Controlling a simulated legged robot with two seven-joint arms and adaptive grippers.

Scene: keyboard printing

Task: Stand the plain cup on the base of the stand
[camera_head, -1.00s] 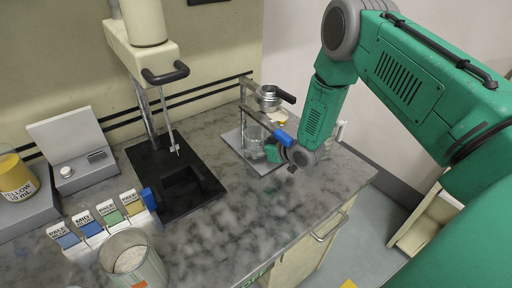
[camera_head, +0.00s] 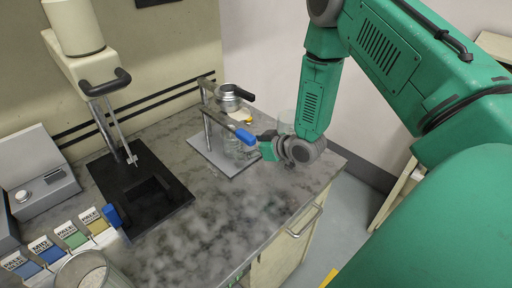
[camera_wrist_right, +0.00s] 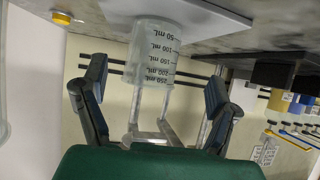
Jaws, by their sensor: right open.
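The stand has a flat pale base (camera_head: 209,152) and metal uprights on the counter. A clear cup with mL marks (camera_wrist_right: 155,50) stands on that base; in the head view it shows faintly (camera_head: 238,148). Another clear vessel (camera_head: 287,116), seemingly without marks, stands behind my right wrist, partly hidden. A clear curved edge at the left of the wrist view (camera_wrist_right: 3,75) may be the same vessel. My right gripper (camera_head: 262,146) is beside the stand, open. In the wrist view its fingers (camera_wrist_right: 158,98) are spread either side of the marked cup, apart from it. My left gripper is out of view.
A black press base (camera_head: 130,200) is at left. Colour-labelled blocks (camera_head: 65,240) and a grey container (camera_head: 95,270) are in front. The counter's right front is clear.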

